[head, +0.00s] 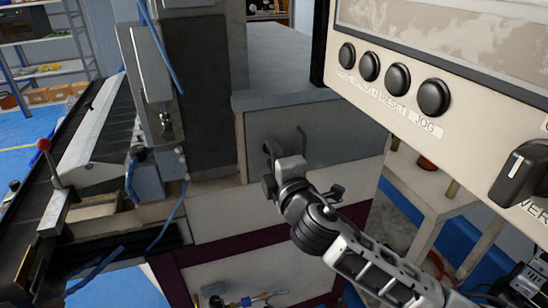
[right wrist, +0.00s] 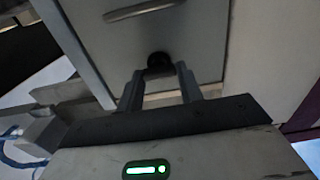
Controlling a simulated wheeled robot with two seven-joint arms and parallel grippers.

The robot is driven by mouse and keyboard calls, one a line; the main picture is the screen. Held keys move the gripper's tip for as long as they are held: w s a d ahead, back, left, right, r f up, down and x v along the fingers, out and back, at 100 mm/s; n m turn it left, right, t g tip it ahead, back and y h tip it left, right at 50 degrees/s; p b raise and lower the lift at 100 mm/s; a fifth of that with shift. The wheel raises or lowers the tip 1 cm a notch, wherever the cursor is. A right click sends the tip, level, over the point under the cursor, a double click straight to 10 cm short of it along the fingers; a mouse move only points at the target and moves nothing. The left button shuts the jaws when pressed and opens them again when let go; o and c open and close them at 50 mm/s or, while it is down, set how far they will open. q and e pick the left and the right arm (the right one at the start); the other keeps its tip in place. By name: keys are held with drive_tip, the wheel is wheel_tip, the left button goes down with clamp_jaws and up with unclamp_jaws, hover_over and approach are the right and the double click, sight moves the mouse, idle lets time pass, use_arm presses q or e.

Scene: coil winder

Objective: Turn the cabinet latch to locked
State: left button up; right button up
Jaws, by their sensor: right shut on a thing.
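The grey cabinet door (head: 335,125) is in the middle of the head view and looks closed. It has a curved bar handle (head: 302,142), which also shows at the top of the right wrist view (right wrist: 143,9). Below the handle, a small dark round latch (right wrist: 159,60) sits on the door front between my right fingers. My right gripper (head: 268,166) reaches the door's lower left part and is shut on the latch; its fingers show in the right wrist view (right wrist: 160,76). The gripper hides the latch in the head view, and I cannot tell its turn position. My left gripper is not in view.
A control panel (head: 395,100) with several black buttons and a rotary switch (head: 522,175) overhangs at the right, close above my right arm. A machine slide with a red-knobbed lever (head: 44,146) stands at the left. Tools lie on a low shelf (head: 250,285) below the cabinet.

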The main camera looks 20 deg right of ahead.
drive_tip(key=o, duration=1)
drive_tip(key=shift+s, duration=0.1)
drive_tip(key=s, duration=0.5)
drive_tip(key=s+b, duration=0.1)
drive_tip(key=s, duration=0.4)
drive_tip(key=s+b, duration=0.1)
drive_tip(key=s, duration=0.4)
drive_tip(key=shift+s+d, duration=0.3)
drive_tip(key=shift+s, duration=0.05)
